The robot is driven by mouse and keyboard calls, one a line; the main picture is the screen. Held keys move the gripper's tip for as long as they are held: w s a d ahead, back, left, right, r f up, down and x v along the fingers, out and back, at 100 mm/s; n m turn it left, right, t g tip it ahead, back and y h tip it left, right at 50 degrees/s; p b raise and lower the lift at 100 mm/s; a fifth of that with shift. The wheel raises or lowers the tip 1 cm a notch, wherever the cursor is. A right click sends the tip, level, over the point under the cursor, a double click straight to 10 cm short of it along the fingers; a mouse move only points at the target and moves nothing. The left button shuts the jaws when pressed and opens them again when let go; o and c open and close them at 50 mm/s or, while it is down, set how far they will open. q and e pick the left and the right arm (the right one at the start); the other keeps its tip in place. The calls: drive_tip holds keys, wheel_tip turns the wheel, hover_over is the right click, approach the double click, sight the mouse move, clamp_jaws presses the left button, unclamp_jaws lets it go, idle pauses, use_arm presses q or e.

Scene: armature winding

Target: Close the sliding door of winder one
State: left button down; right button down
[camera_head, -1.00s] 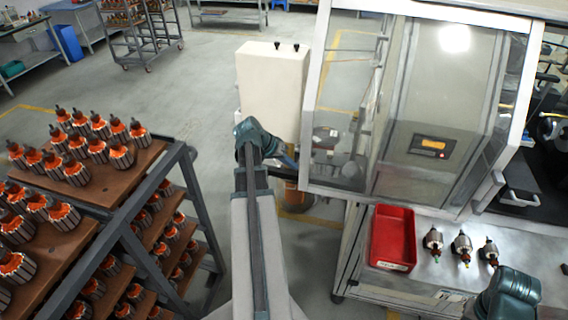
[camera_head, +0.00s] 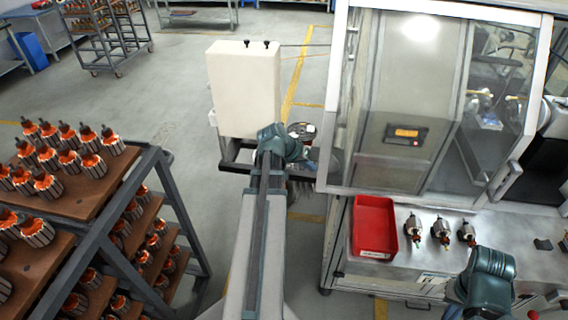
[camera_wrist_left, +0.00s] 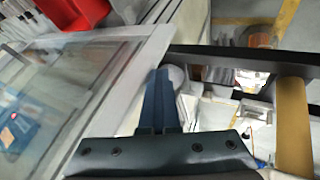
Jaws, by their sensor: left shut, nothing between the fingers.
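The sliding door of winder one (camera_head: 345,90) is a clear panel in a white frame, standing in front of the machine's lit interior. A dark opening shows to the right of its right edge, beside a grey handle (camera_head: 507,184). My left gripper (camera_head: 303,155) is at the door's lower left edge. In the left wrist view, its fingers (camera_wrist_left: 160,100) are shut and empty, pointing along the white door frame (camera_wrist_left: 118,85). They are against or very close to it; I cannot tell which. My right arm's wrist is at the lower right, its fingers not clearly visible.
A red bin (camera_head: 375,228) and several armatures (camera_head: 441,231) sit on the machine's table below the door. A cream box (camera_head: 243,90) stands left of the door. A rack of armatures (camera_head: 140,165) is at the left. Open floor lies behind.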

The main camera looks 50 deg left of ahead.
sight(424, 180)
use_arm(q)
drive_tip(key=w+d, duration=0.7)
drive_tip(key=d, duration=0.2)
drive_tip(key=w+d, duration=0.8)
drive_tip(key=d, duration=0.2)
drive_tip(key=w+d, duration=0.7)
drive_tip(key=d, duration=0.2)
drive_tip(key=shift+w+d, duration=0.15)
drive_tip(key=shift+w, duration=0.1)
drive_tip(key=shift+w+d, duration=0.15)
use_arm(e)
drive_tip(key=shift+a, duration=0.1)
drive_tip(key=shift+s, duration=0.1)
